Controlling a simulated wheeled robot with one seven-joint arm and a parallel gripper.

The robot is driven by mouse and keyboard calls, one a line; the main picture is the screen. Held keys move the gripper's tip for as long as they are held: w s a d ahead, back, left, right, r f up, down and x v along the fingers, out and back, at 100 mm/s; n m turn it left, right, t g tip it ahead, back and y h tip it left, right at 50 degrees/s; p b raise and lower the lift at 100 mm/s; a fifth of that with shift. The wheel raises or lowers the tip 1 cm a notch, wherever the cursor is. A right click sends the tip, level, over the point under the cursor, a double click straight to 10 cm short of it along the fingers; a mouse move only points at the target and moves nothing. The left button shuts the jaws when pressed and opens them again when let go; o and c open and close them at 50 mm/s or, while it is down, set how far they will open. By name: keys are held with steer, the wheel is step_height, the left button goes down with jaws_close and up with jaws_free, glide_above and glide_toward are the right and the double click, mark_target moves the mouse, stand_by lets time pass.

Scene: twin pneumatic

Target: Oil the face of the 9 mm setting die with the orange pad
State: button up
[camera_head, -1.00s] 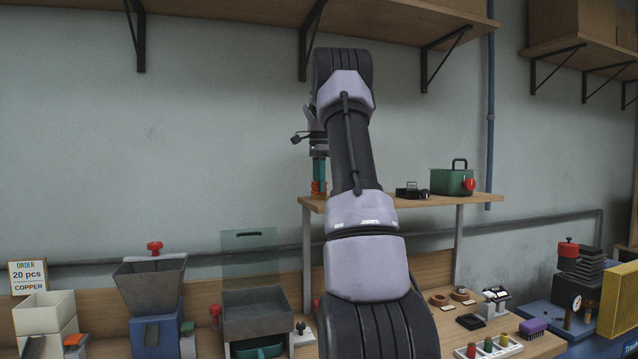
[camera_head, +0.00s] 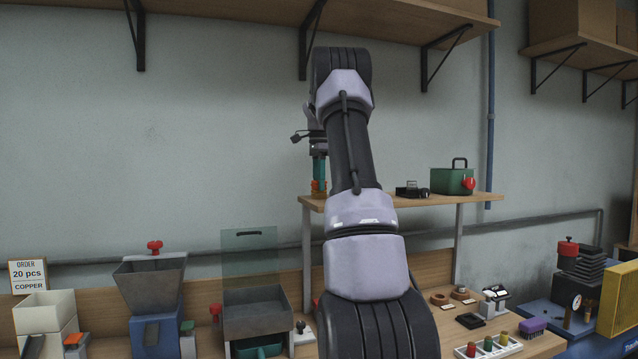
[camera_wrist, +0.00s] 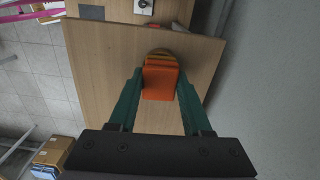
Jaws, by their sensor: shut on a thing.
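My gripper (camera_head: 319,181) is at the left end of the raised wooden shelf, partly hidden by my arm. In the wrist view, its green fingers (camera_wrist: 160,90) are shut on the orange pad (camera_wrist: 161,78). The pad also shows low between the fingers in the head view (camera_head: 317,187), close above the shelf top. A tan round-edged thing (camera_wrist: 158,53) shows just beyond the pad; I cannot tell whether they touch. A white rack (camera_head: 487,348) at lower right holds red, green and yellow-topped pieces. I cannot tell which piece is the 9 mm setting die.
The shelf (camera_head: 400,202) also bears a small black device (camera_head: 411,191) and a green box (camera_head: 452,181) with a red knob. Below right are a purple brush (camera_head: 533,327) and a blue machine (camera_head: 570,318). A hopper (camera_head: 150,283) and a grey bin (camera_head: 257,312) stand left.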

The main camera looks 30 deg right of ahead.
steer(key=shift+r, duration=3.45)
